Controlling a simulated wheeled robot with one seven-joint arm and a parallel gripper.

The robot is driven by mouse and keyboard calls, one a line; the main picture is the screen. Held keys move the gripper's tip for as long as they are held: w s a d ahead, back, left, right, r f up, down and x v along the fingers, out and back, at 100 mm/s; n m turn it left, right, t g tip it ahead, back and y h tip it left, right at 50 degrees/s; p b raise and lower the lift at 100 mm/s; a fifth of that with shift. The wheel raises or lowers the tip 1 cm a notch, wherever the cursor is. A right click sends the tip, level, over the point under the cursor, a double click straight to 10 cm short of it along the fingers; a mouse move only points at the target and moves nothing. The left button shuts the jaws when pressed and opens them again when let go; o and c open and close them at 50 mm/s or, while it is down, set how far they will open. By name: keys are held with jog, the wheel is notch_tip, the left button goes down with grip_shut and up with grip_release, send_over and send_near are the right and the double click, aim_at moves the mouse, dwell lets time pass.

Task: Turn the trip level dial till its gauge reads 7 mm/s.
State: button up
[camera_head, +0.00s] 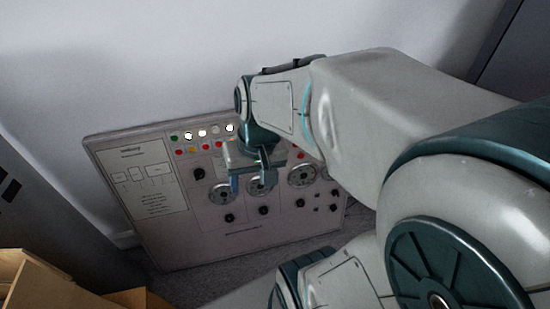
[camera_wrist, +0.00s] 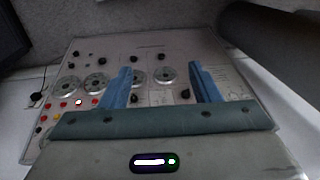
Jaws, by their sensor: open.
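A grey control panel (camera_head: 160,230) carries a row of round gauges with black knobs below them. In the head view the gauges include a left one (camera_head: 221,194), a middle one (camera_head: 259,188) and a right one (camera_head: 302,175). The labels and needle readings are too small to read, so I cannot tell which knob is the trip level dial. My gripper (camera_head: 250,183) is open in front of the panel and partly covers the gauges. In the wrist view the panel (camera_wrist: 195,45) appears turned over, and my gripper (camera_wrist: 160,70) has its blue fingers apart with nothing held between them.
Rows of white, red, green and amber lamps (camera_head: 202,133) run along the panel's upper part. A printed sheet (camera_head: 146,180) fills its left side. Cardboard boxes (camera_head: 40,285) stand at the lower left. A dark cabinet (camera_head: 510,50) stands at the upper right.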

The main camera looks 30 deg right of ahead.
notch_tip(320, 180, down, 18)
jog(key=w+d+m+g+y+b, duration=0.1)
jog(key=w+m+g+y+b, duration=0.15)
jog(key=m+y+b, duration=0.55)
jog(key=m+t+h+b, duration=1.2)
jog(key=m+t+b, duration=0.8)
jog(key=m+b, duration=0.5)
send_near(301, 205)
jog(key=shift+m+g, duration=0.25)
jog(key=shift+m, duration=0.25)
jog(key=w+b, duration=0.1)
jog(key=w, duration=0.1)
jog(key=w+b, duration=0.1)
jog(key=w, duration=0.1)
jog(key=w+d+b, duration=0.1)
jog(key=w+b, duration=0.1)
jog(key=shift+w+d+r, duration=0.1)
jog(key=shift+w+r, duration=0.05)
jog(key=shift+w, duration=0.25)
jog(key=shift+w+r, duration=0.1)
jog(key=shift+w, duration=0.4)
jog(key=c, duration=1)
